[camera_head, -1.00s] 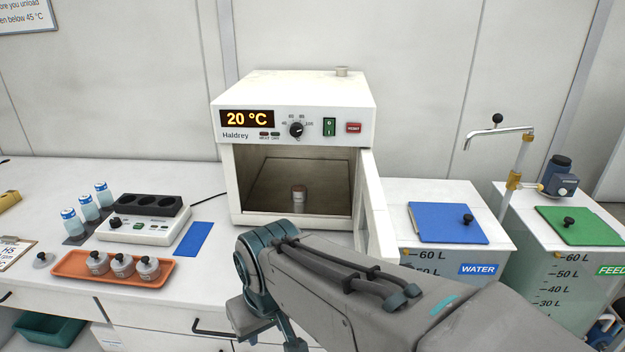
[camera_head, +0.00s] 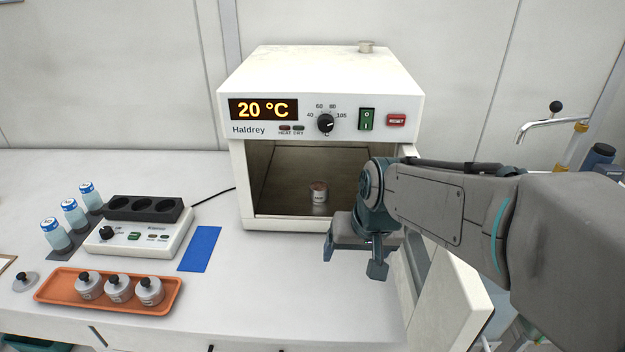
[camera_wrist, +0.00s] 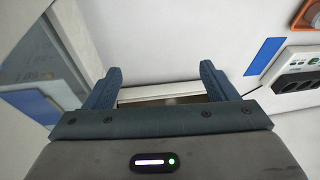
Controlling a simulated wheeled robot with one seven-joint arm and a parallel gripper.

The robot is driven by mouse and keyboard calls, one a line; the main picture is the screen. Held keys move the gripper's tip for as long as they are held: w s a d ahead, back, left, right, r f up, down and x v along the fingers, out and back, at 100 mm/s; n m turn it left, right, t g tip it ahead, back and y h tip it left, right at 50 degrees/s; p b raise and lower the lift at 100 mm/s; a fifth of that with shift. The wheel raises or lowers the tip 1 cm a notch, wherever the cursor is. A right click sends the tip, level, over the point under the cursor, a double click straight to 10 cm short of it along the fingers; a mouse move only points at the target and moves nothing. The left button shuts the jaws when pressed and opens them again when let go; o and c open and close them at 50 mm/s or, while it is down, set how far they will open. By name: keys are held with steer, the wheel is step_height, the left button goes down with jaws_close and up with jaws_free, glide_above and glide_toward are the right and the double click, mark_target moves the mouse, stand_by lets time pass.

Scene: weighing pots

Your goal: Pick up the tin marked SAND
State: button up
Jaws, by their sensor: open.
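A small tin (camera_head: 319,193) with a reddish-brown top and a pale label stands upright inside the open oven (camera_head: 243,180). Its label is too small to read for certain. My gripper (camera_head: 356,262) is open and empty, in front of the oven opening, to the right of the tin and nearer the camera. In the wrist view the two fingers (camera_wrist: 160,74) are spread apart over the white bench, with nothing between their tips. The tin cannot be made out in the wrist view.
The oven door (camera_head: 450,305) stands open at the right, close beside my arm. An orange tray (camera_head: 60,292) with several lidded pots lies at front left. A blue mat (camera_head: 200,248), a block heater (camera_head: 140,236) and blue-capped bottles (camera_head: 73,214) are on the left. The bench before the oven is clear.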

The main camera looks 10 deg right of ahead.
steer(key=w+f+m+t+h+b, duration=0.1)
steer(key=w+f+m, duration=0.1)
steer(key=w, duration=0.8)
steer(key=w+f+m+t+h+b, duration=0.1)
steer(key=w+f, duration=0.2)
steer(key=w, duration=0.8)
steer(key=t+h+b, duration=0.1)
steer(key=t+h, duration=0.1)
steer(key=t, duration=0.1)
glide_toward(319, 186)
steer(key=x, duration=0.5)
steer(key=shift+a, duration=0.1)
steer(key=shift+p+x, duration=0.5)
steer(key=shift+x, duration=2.05)
steer(key=shift+s, duration=0.1)
steer(key=c, duration=1.1)
